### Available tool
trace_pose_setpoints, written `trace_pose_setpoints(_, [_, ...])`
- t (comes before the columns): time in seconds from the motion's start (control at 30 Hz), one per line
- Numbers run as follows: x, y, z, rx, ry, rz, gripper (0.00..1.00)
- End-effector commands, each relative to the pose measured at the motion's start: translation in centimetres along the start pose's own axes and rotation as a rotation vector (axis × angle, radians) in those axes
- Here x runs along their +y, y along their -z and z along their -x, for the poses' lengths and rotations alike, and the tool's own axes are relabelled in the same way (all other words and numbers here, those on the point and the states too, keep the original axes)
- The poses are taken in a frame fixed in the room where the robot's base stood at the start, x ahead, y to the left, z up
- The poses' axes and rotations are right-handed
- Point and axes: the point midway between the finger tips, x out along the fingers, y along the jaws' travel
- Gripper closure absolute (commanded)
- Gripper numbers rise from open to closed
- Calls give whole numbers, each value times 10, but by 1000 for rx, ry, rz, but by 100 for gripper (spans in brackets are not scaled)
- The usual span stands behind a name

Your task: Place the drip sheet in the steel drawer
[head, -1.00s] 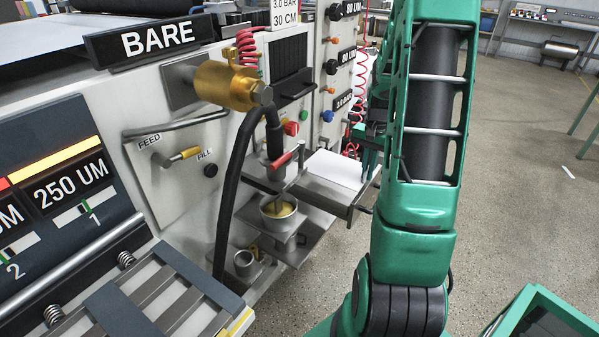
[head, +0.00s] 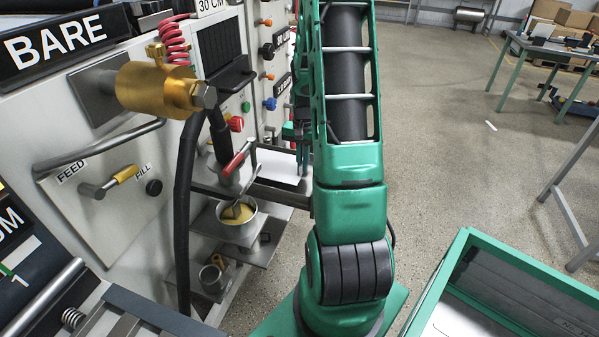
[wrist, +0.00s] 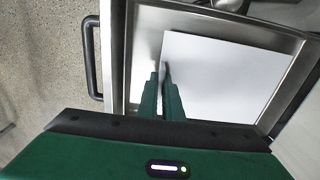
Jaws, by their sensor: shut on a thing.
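The drip sheet (wrist: 212,75) is a flat white sheet lying within the rim of the shallow steel drawer (wrist: 143,40). The drawer has a dark bar handle on its left in the wrist view. My gripper (wrist: 162,70) is over the drawer, its fingers close together on the sheet's left edge. The fingers and palm hide the sheet's near part. In the head view, the sheet (head: 284,166) shows on the steel drawer (head: 283,197) beside the machine, partly behind my green arm. My gripper (head: 301,158) points down there, its tips hard to make out.
A green-rimmed crate (head: 530,265) holding something white is at lower right. Open floor lies right of my arm.

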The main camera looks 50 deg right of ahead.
Motion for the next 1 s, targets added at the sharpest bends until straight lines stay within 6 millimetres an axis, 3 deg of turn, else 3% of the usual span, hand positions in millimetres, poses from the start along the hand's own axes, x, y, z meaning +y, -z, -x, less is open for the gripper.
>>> trace_pose_setpoints(0.23, [1, 0, -30, -1, -1, -1, 100])
trace_pose_setpoints(0.57, [0, 0, -33, -1, -1, 0, 100])
trace_pose_setpoints(0.67, [0, 0, -33, 0, 0, 0, 75])
trace_pose_setpoints(1.0, [0, 0, -31, 0, 0, -1, 75])
